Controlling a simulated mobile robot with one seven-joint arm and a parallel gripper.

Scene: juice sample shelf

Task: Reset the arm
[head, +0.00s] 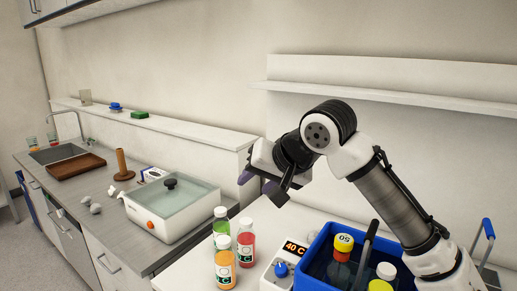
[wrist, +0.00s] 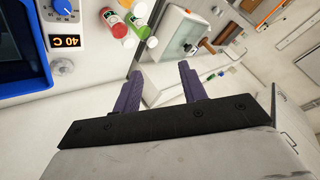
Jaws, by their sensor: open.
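My arm is raised over the white table and bent at the elbow. My gripper (head: 262,184) points left in the head view, in the air above the bottles. In the wrist view my gripper (wrist: 160,82) shows two purple fingers standing apart with nothing between them. Three juice bottles stand together on the table below: a green one (head: 221,226), a red one (head: 246,242) and an orange one (head: 225,266). The wrist view also shows the bottles beyond the fingers, clear of them.
A blue bath (head: 312,262) holding several bottles stands below my forearm, beside a controller (head: 287,268) reading 40 C. A white lidded box (head: 170,212) stands on the left counter. An empty white shelf (head: 400,93) runs along the wall behind my arm.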

